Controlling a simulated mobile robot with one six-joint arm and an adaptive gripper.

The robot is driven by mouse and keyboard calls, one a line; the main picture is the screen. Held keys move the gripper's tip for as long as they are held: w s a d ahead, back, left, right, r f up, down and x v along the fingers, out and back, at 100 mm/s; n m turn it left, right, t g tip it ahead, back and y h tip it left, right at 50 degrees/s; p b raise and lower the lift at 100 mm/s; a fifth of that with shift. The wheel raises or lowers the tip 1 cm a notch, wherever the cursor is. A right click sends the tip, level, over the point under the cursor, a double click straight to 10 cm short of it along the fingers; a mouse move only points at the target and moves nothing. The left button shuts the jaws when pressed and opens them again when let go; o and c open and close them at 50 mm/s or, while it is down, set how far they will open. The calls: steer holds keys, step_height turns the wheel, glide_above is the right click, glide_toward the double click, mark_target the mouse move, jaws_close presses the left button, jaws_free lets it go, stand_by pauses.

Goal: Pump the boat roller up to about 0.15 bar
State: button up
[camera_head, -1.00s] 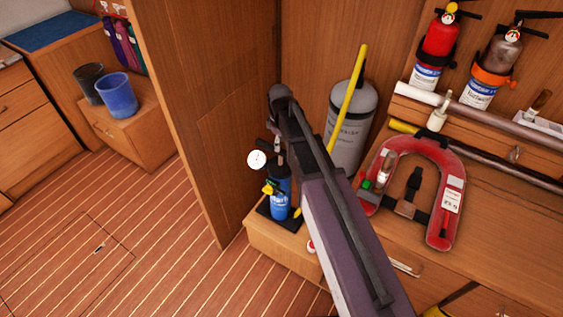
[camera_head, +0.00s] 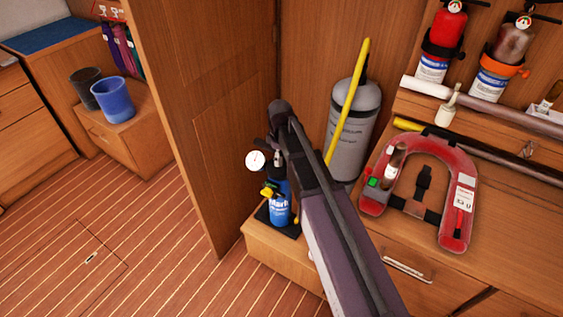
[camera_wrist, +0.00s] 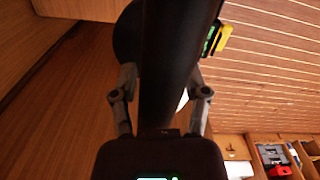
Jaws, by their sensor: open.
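A blue cylinder (camera_head: 279,211) with white lettering, seemingly the pump, stands on a dark base on the low wooden ledge in the head view. A white round gauge (camera_head: 255,160) is at its upper left and a yellow fitting (camera_head: 268,192) at its side. My gripper is at its top; my arm hides the jaws and much of the cylinder there. In the wrist view my gripper (camera_wrist: 160,88) is open, one finger on each side of a thick dark bar (camera_wrist: 167,60); contact cannot be told. A yellow part with green lit marks (camera_wrist: 215,40) is beside it. I cannot identify the boat roller.
A grey gas cylinder (camera_head: 352,125) and a yellow pole (camera_head: 349,100) stand just right of my gripper. A wooden partition (camera_head: 205,130) rises close on the left. A red horseshoe-shaped vest (camera_head: 461,215) lies on the right counter. The floor at left is clear.

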steer(key=shift+f, duration=0.3)
steer(key=shift+c, duration=0.2)
jaws_close()
steer(key=shift+r+p, duration=1.05)
steer(key=shift+r, duration=0.1)
steer(key=shift+s, duration=0.1)
steer(key=shift+o, duration=0.2)
jaws_free()
